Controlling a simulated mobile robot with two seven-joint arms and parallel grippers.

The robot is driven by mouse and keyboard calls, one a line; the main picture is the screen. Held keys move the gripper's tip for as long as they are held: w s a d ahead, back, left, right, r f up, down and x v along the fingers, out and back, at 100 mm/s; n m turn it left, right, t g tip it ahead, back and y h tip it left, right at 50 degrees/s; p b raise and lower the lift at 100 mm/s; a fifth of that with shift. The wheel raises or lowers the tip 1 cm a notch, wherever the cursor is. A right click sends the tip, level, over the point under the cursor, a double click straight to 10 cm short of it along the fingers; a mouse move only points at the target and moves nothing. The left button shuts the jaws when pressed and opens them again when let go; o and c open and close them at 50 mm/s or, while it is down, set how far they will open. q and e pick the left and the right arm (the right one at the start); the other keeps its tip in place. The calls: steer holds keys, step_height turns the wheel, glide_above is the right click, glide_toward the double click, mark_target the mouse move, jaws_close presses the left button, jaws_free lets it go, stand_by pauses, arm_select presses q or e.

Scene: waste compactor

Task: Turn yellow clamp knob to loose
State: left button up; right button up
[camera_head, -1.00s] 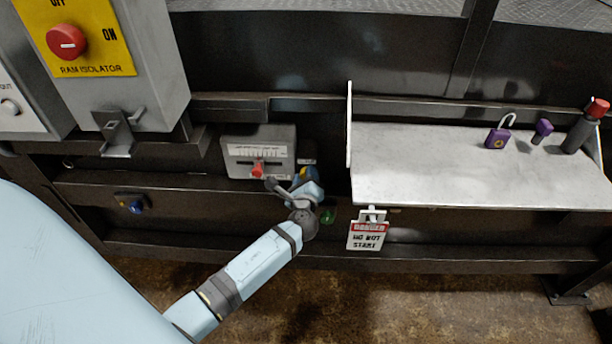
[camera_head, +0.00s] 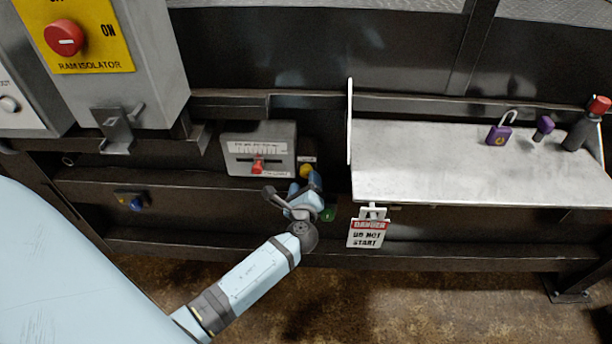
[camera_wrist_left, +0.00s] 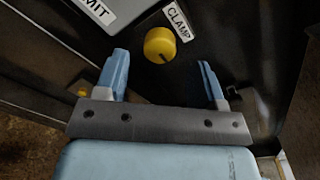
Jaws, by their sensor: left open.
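The yellow clamp knob (camera_head: 306,171) is on the dark machine panel, right of the grey box with the red lever. In the left wrist view the round yellow knob (camera_wrist_left: 160,45) sits beside a white label reading CLAMP (camera_wrist_left: 179,22). A thin dark mark shows on its face. My left gripper (camera_head: 294,188) is just below the knob in the head view. In the wrist view my left gripper (camera_wrist_left: 165,78) is open and empty, its two blue fingers apart, with the knob beyond and roughly between the tips, not touched. My right gripper is not in view.
A grey box with a red lever (camera_head: 257,167) is left of the knob. A green knob (camera_head: 327,213) is below right. A DANGER tag (camera_head: 367,232) hangs under the shelf (camera_head: 430,170), which holds a purple padlock (camera_head: 499,130). A blue knob (camera_head: 136,204) is at left.

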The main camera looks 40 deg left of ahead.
arm_select(q)
steer(key=v, duration=0.9)
steer(key=shift+s+b, duration=0.35)
steer(key=shift+d, duration=0.15)
